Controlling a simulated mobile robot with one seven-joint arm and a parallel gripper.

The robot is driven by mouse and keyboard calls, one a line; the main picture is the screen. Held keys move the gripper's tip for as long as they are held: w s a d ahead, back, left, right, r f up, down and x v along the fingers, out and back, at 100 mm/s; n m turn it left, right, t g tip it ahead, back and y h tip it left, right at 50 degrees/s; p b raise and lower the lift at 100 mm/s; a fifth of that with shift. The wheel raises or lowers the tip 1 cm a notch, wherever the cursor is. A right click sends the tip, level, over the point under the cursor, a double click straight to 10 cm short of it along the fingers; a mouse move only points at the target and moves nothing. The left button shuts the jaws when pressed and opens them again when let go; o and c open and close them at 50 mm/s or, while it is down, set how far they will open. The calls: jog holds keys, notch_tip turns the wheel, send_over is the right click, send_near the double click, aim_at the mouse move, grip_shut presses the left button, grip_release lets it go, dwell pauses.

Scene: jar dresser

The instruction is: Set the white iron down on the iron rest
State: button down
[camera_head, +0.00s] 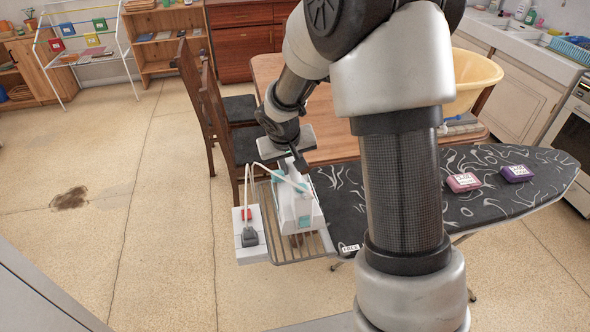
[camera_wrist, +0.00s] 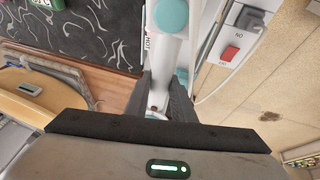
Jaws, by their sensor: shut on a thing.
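The white iron (camera_head: 296,212) with teal parts is over the iron rest (camera_head: 318,245), a slatted metal rack at the left end of the ironing board (camera_head: 470,203). I cannot tell whether its base touches the slats. My gripper (camera_head: 291,163) is above the iron's far end and shut on its white handle. In the wrist view, the dark fingers of my gripper (camera_wrist: 163,92) stand on both sides of the handle of the iron (camera_wrist: 164,62). My arm hides part of the board.
A white socket box (camera_head: 240,222) with a red switch is left of the rest. A pink packet (camera_head: 463,183) and a purple packet (camera_head: 517,173) lie on the board. Dark chairs (camera_head: 215,110), a wooden table (camera_head: 330,128) and a yellow basin (camera_head: 475,80) are behind.

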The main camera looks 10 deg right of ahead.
jog(key=shift+w+f+b, duration=0.1)
jog(key=shift+f+b, duration=2.45)
jog(key=shift+f, duration=1.2)
jog(key=shift+f+b, duration=0.6)
jog(key=shift+b, duration=0.1)
jog(key=c, duration=1.4)
grip_release()
jog(key=shift+c, duration=0.2)
jog(key=shift+s+f, duration=0.1)
jog(key=shift+s, duration=0.1)
jog(key=p+v, duration=0.2)
jog(key=v, duration=1.5)
jog(key=s+d+r+y+p, duration=0.1)
jog(key=s+r+p, duration=0.1)
jog(key=s+r, duration=0.5)
jog(key=s+d+r+t+y+p, duration=0.1)
jog(key=s+r, duration=0.6)
jog(key=s, duration=0.8)
jog(key=shift+d+r+p, duration=0.2)
jog(key=shift+d+p, duration=0.45)
jog(key=shift+p, duration=0.25)
